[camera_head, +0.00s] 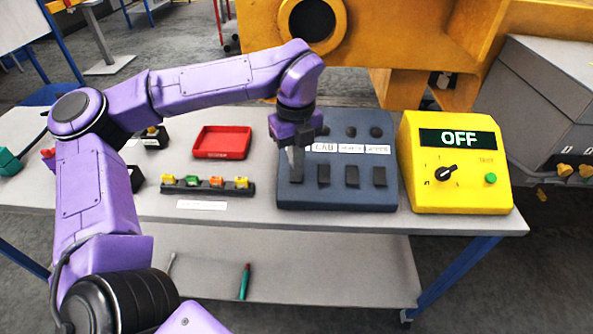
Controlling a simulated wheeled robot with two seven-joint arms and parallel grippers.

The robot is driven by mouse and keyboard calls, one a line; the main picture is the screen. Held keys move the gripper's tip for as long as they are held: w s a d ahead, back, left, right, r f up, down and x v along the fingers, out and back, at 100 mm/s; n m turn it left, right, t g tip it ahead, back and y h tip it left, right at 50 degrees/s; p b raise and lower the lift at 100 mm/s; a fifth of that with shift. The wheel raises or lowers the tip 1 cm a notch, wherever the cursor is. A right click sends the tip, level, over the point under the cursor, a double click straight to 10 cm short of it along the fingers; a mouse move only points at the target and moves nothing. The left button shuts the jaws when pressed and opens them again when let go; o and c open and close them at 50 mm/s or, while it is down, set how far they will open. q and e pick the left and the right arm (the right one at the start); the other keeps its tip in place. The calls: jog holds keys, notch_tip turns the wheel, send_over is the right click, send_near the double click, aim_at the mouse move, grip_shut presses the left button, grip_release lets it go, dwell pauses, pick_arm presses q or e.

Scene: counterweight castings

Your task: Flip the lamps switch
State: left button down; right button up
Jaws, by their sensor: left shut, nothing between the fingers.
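A dark blue switch box (337,203) lies on the grey table. It carries a row of dark switches, such as these three (323,176), (351,177) and (379,177), with white labels above them. One label (323,147) reads CAB; the others are too small to read, so I cannot tell which switch is for the lamps. My left gripper (296,177) is shut and empty, pointing down at the left end of the box. It hides most of the leftmost switch and its label; I cannot tell whether it touches. My right gripper is not in view.
A yellow tester (460,195) reading OFF, with a knob and a green button, stands right of the box. Left of it are a red tray (222,142) and a dark rail (208,188) with colored pieces. A large yellow machine (400,40) stands behind the table.

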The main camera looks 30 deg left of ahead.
aim_at(296, 177)
pick_arm(q)
jog(key=shift+f+b, duration=1.15)
jog(key=shift+f, duration=0.25)
dwell(1.0)
jog(key=shift+s, duration=0.1)
notch_tip(296, 177, up, 7)
jog(key=p, duration=0.5)
dwell(0.4)
